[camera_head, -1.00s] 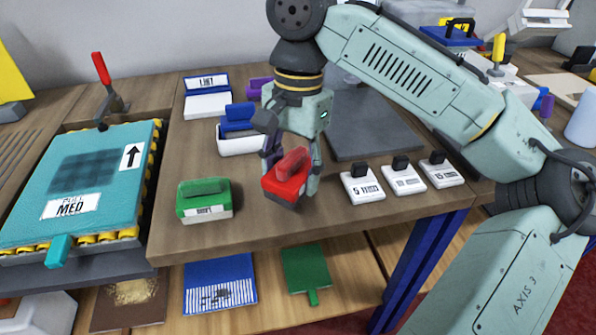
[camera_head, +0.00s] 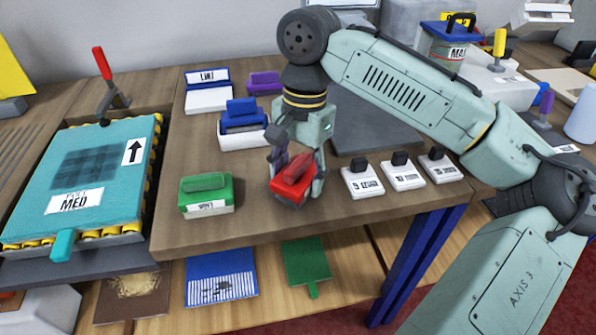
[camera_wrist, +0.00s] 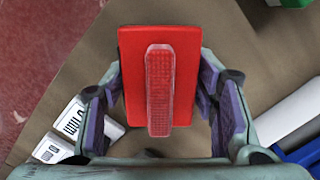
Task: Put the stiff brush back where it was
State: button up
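A red brush-like block with a raised grip (camera_head: 293,180) is between the fingers of my gripper (camera_head: 297,187), near the front of the wooden table. In the wrist view, the red block (camera_wrist: 185,60) lies between both fingers, which press close to its long sides. I take it to be the stiff brush, but no label on it can be read. Its underside is hidden, so I cannot tell whether it touches the tabletop. A green brush with a white label (camera_head: 206,194) stands to its left, and a blue and white one (camera_head: 242,125) is behind it.
Several white labelled blocks with black knobs (camera_head: 403,175) stand close to the right. A dark grey plate (camera_head: 375,125) lies behind them. A teal MED board (camera_head: 80,185) is at the left. Bare wood lies between the green and red blocks.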

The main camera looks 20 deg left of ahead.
aim_at(301, 158)
jog(key=o, duration=0.3)
jog(key=shift+o, duration=0.2)
jog(key=r, duration=0.4)
jog(key=w+r, duration=0.1)
jog(key=r, duration=0.7)
jog(key=shift+w+d+r, duration=0.15)
jog(key=shift+w+r, duration=0.05)
